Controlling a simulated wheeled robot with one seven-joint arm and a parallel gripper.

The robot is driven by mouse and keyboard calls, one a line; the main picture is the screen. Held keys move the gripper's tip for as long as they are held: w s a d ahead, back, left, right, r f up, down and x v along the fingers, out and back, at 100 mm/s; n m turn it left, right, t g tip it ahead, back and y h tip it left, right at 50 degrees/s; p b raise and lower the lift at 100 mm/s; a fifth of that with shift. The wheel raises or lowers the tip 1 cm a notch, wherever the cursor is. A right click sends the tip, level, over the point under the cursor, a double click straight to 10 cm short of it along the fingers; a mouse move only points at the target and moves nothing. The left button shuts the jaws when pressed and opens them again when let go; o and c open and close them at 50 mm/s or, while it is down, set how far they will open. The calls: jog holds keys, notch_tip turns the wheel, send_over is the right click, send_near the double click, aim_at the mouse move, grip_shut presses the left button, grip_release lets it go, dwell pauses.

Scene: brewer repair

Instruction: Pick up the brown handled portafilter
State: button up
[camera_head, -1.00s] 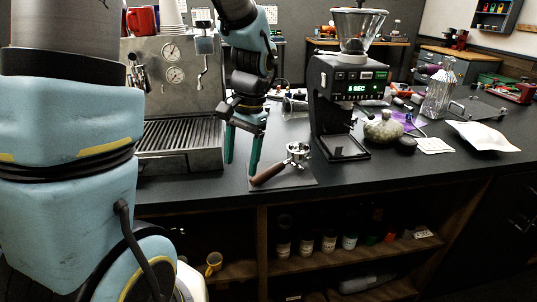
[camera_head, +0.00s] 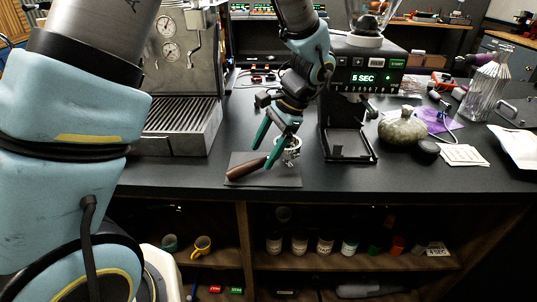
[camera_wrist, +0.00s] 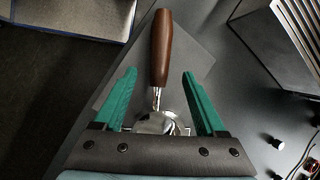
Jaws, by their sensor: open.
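The brown handled portafilter (camera_head: 246,169) lies on a grey mat (camera_head: 285,178) near the counter's front edge, its handle pointing left in the head view. Its metal head is partly hidden behind my gripper (camera_head: 265,155). In the wrist view the brown handle (camera_wrist: 161,48) points up the picture, between and beyond the green fingers of my gripper (camera_wrist: 158,95). The metal head (camera_wrist: 157,122) sits between the fingers, partly hidden by the gripper body. My gripper is open, with a gap on both sides of the portafilter.
The espresso machine (camera_head: 185,60) stands to the left and the grinder (camera_head: 365,75) close to the right. A stone-like jar (camera_head: 402,128) and a dark puck (camera_head: 428,148) are further right. The counter's front edge is close, above a shelf with several jars (camera_head: 300,243).

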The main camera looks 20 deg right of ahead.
aim_at(260, 158)
jog(key=shift+p+x, duration=0.3)
jog(key=shift+x, duration=1.3)
grip_shut()
